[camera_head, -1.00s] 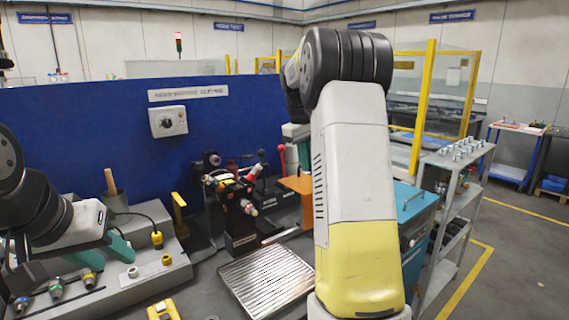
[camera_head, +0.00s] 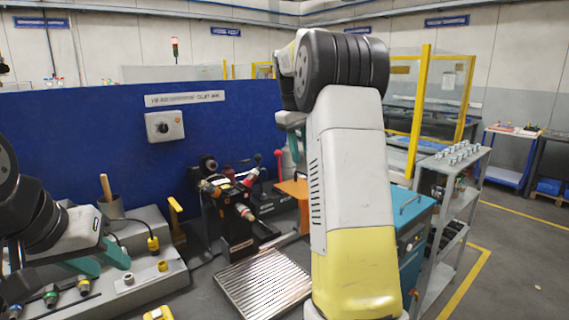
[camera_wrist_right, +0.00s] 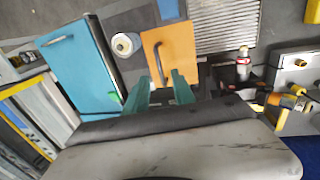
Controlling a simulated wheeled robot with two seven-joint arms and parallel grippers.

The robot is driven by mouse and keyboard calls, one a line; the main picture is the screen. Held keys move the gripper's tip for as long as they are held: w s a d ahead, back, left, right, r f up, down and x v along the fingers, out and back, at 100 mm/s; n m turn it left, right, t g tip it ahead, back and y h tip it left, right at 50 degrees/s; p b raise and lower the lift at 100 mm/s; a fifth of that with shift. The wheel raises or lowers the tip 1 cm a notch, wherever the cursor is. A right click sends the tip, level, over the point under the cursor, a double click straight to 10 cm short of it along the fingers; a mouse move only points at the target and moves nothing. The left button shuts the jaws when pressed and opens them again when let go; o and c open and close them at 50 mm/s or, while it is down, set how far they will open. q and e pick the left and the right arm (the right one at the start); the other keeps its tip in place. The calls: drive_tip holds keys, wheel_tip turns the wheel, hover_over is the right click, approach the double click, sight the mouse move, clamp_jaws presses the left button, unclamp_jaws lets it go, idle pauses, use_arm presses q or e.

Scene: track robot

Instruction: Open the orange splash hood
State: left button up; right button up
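The orange splash hood (camera_head: 291,187) is a flat orange panel, partly hidden behind my right arm in the head view. In the right wrist view the hood (camera_wrist_right: 172,48) shows a dark bar handle (camera_wrist_right: 159,64) on its face. My right gripper (camera_wrist_right: 160,88) has its two teal fingers apart, with the handle in the picture just beyond the gap between them. Nothing shows between the fingertips, and I cannot tell the remaining distance. In the head view my right arm hides most of that gripper. My left gripper (camera_head: 102,260) is open and empty at the lower left.
A teal cabinet (camera_head: 411,206) with a handle stands right of the hood. A grey shelf cart (camera_head: 452,198) is at right. A blue panel (camera_head: 90,125) closes the back.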

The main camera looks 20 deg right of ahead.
drive_tip(key=r, duration=0.3)
drive_tip(key=shift+s+a, duration=0.1)
drive_tip(key=shift+a, duration=0.15)
drive_tip(key=shift+f, duration=0.1)
drive_tip(key=s+a+m+t+y, duration=0.15)
drive_tip(key=s+a, duration=0.25)
drive_tip(key=s, duration=0.4)
drive_tip(key=s+a+t+y, duration=0.2)
drive_tip(key=s+a, duration=0.3)
drive_tip(key=s, duration=0.3)
drive_tip(key=s+a+f+m+t, duration=0.1)
drive_tip(key=s+a+f, duration=0.2)
drive_tip(key=s, duration=0.3)
drive_tip(key=s+a+f+m+t, duration=0.1)
drive_tip(key=s+a+f, duration=0.2)
drive_tip(key=s+f, duration=0.2)
drive_tip(key=shift+s+a+f+y, duration=0.25)
drive_tip(key=shift+s+y, duration=0.1)
drive_tip(key=shift+s, duration=0.7)
